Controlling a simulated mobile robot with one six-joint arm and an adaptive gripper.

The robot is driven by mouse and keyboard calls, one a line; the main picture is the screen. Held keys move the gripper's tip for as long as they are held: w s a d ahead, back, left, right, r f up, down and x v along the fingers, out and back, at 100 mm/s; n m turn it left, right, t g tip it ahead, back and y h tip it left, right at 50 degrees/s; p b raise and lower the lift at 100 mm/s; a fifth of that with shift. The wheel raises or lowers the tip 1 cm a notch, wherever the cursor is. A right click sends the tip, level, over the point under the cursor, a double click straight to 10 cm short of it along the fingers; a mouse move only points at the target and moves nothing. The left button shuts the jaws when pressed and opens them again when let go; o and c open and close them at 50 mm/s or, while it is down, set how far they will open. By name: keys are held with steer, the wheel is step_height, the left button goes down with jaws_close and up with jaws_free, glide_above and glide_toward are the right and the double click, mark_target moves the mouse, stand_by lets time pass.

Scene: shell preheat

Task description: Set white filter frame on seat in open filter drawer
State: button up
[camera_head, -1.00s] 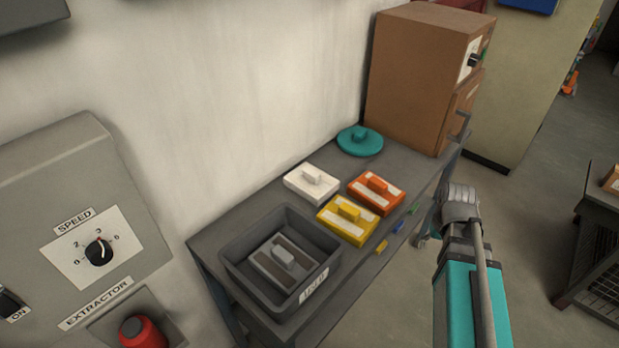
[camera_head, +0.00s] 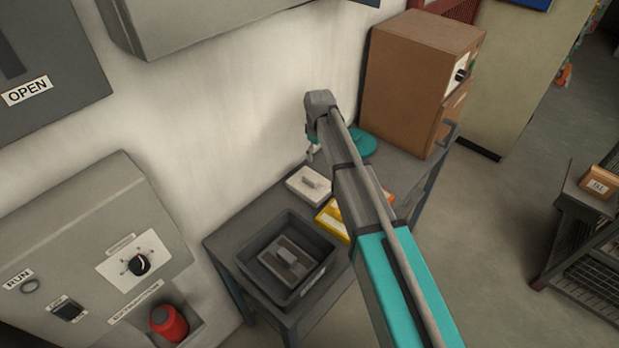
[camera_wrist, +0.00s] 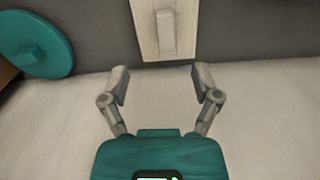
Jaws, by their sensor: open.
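The white filter frame (camera_head: 309,185) lies on the grey table between the wall and the yellow frame. It has a raised grip bar, and it also shows at the top of the wrist view (camera_wrist: 166,30). My gripper (camera_wrist: 161,82) is open and empty in the wrist view, with both fingertips just short of the white frame's near edge. In the head view my arm reaches over the table, and its end hides most of the gripper. An open filter drawer and its seat cannot be made out in these frames.
A yellow frame (camera_head: 331,219) and a partly hidden orange frame sit beside the white one. A dark bin (camera_head: 240,258) holds a grey frame (camera_head: 288,262). A teal round lid (camera_head: 362,147) and a brown cabinet (camera_head: 405,90) stand farther back. A control panel (camera_head: 85,265) is at left.

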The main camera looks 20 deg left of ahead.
mark_target(311, 177)
steer(key=shift+a+r+n, duration=0.15)
steer(key=shift+a+r, duration=0.1)
steer(key=shift+a, duration=0.35)
steer(key=shift+a+r+n, duration=0.15)
steer(key=shift+a+r, duration=0.05)
steer(key=shift+a, duration=0.35)
steer(key=shift+f, duration=0.2)
step_height(311, 177, down, 8)
steer(key=b, duration=0.8)
steer(key=shift+f, duration=0.15)
steer(key=shift+f+b, duration=2.6)
steer(key=shift+b, duration=0.2)
jaws_close()
